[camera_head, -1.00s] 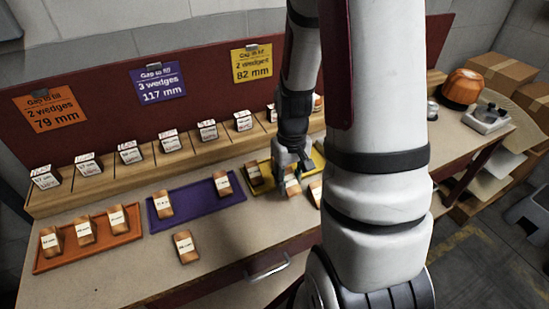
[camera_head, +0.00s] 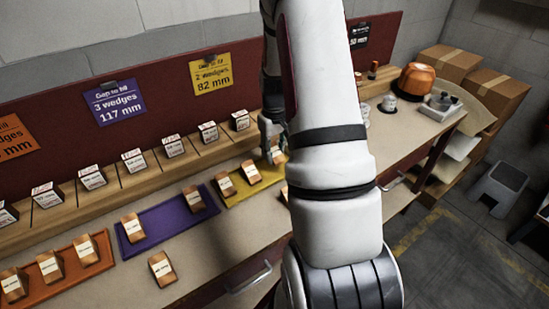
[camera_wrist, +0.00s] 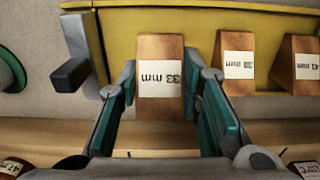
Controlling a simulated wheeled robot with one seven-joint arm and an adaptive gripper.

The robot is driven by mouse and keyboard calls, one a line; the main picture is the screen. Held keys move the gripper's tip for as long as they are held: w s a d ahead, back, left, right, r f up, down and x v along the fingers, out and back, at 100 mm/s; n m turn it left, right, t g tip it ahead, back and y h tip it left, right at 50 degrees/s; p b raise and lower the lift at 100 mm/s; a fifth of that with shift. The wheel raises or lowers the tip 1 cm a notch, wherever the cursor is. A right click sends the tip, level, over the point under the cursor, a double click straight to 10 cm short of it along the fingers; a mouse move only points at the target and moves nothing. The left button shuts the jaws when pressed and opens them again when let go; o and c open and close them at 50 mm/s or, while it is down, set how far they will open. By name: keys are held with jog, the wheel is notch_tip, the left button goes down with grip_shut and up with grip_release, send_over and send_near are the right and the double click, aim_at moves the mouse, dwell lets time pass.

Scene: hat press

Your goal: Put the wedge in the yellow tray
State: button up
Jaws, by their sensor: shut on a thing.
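My gripper (camera_wrist: 160,100) is shut on an orange-brown wedge (camera_wrist: 160,60), its fingers on either side. The wedge has a white label that seems to read 33 mm. In the head view the held wedge (camera_head: 278,156) is at the right end of the yellow tray (camera_head: 262,185), partly hidden by my gripper (camera_head: 270,145). In the wrist view the wedge is inside the tray's (camera_wrist: 97,50) end wall. I cannot tell whether it touches the tray floor. Two other wedges (camera_head: 227,186) (camera_head: 250,172) stand in the tray to its left; their labels (camera_wrist: 239,65) (camera_wrist: 305,67) show.
A purple tray (camera_head: 168,222) and an orange tray (camera_head: 62,281) hold wedges at left. A loose wedge (camera_head: 161,269) lies in front of them. Labelled blocks (camera_head: 134,161) line the rear ledge.

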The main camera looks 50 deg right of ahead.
aim_at(275, 158)
jog(key=shift+w+d+f, duration=0.15)
jog(key=shift+d+f, duration=0.05)
jog(key=shift+d, duration=0.1)
jog(key=shift+f, duration=1.6)
jog(key=shift+f, duration=0.15)
jog(key=o, duration=1.2)
jog(key=shift+c, duration=0.2)
